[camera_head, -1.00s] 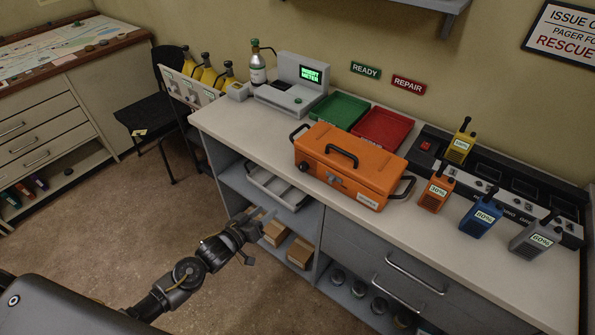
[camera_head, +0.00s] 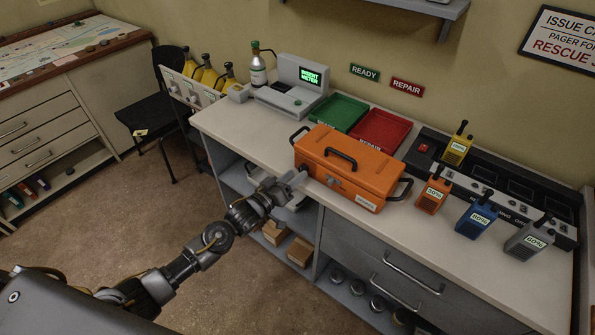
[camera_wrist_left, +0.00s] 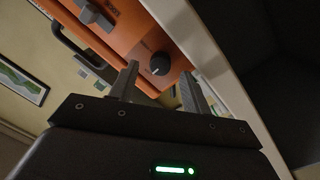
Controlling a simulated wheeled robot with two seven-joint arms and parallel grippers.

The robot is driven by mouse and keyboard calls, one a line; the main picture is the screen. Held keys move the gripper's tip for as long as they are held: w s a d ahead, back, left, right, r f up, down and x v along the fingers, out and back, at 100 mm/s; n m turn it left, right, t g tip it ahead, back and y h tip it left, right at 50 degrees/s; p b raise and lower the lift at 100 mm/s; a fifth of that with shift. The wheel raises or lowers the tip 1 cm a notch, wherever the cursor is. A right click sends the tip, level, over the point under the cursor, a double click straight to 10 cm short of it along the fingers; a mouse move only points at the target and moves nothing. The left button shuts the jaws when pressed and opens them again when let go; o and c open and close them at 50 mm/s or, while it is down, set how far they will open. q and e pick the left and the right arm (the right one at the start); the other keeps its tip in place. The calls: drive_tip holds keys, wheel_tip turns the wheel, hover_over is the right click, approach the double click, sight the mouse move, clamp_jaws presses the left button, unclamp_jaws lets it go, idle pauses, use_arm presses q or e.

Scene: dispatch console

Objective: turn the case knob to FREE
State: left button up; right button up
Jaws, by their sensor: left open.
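The orange case (camera_head: 362,165) stands shut on the counter. Its dark round knob (camera_wrist_left: 160,63) with a pale pointer mark shows on the orange front in the left wrist view. In the head view my gripper hides the knob. My left gripper (camera_head: 300,176) is at the case's front left corner. In the left wrist view the left gripper (camera_wrist_left: 160,85) is open, and its two fingers reach toward the knob from either side, with nothing between them gripped. The lettering by the knob is too small to read. My right gripper is not in view.
A grey latch (camera_wrist_left: 95,15) and a dark handle (camera_wrist_left: 68,35) are on the case near the left gripper. Green (camera_head: 339,110) and red (camera_head: 381,130) trays lie behind the case. Several radios, one orange (camera_head: 433,195), stand to the right. The counter edge (camera_head: 420,236) runs below the case.

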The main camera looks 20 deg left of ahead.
use_arm(q)
drive_tip(key=shift+x, duration=1)
drive_tip(key=c, duration=1)
